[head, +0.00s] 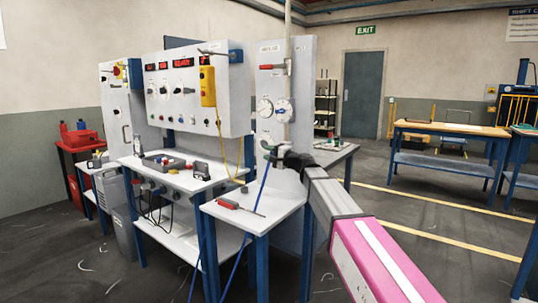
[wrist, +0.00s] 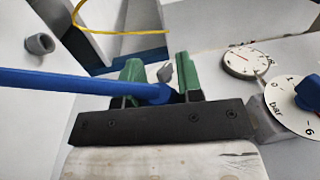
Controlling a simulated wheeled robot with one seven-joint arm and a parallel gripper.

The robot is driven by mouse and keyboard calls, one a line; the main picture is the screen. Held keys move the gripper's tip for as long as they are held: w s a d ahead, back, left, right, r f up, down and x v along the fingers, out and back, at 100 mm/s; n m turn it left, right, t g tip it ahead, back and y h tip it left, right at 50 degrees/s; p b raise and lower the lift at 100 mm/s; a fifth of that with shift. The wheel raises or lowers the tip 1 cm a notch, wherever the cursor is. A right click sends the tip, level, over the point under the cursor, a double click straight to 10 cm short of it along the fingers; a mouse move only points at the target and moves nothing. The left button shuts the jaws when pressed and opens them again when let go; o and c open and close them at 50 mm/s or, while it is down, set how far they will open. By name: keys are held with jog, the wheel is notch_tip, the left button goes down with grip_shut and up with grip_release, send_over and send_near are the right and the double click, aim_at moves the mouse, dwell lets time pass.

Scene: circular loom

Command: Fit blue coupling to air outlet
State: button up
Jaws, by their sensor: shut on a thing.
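My gripper (head: 270,151) is in front of the white gauge panel (head: 268,83), below its dials. In the wrist view its green fingers (wrist: 160,85) are closed around the blue coupling end (wrist: 152,93) of a blue hose. The hose (head: 262,188) hangs down past the small table in the head view and runs off left in the wrist view. A small grey metal piece (wrist: 165,72) shows between the fingers, just beyond the blue end. I cannot tell whether it is the air outlet or whether it touches the coupling.
Two round gauges (head: 265,107) (head: 284,110) sit on the panel above my gripper; one has a blue knob. A grey round fitting (wrist: 40,43) sticks out at the wrist view's left. A red-handled screwdriver (head: 228,204) lies on the small white table (head: 262,222). A yellow cable hangs nearby.

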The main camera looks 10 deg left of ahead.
jog(key=shift+w+d, duration=0.2)
jog(key=shift+w, duration=0.45)
jog(key=o, duration=1.1)
jog(key=v, duration=1.1)
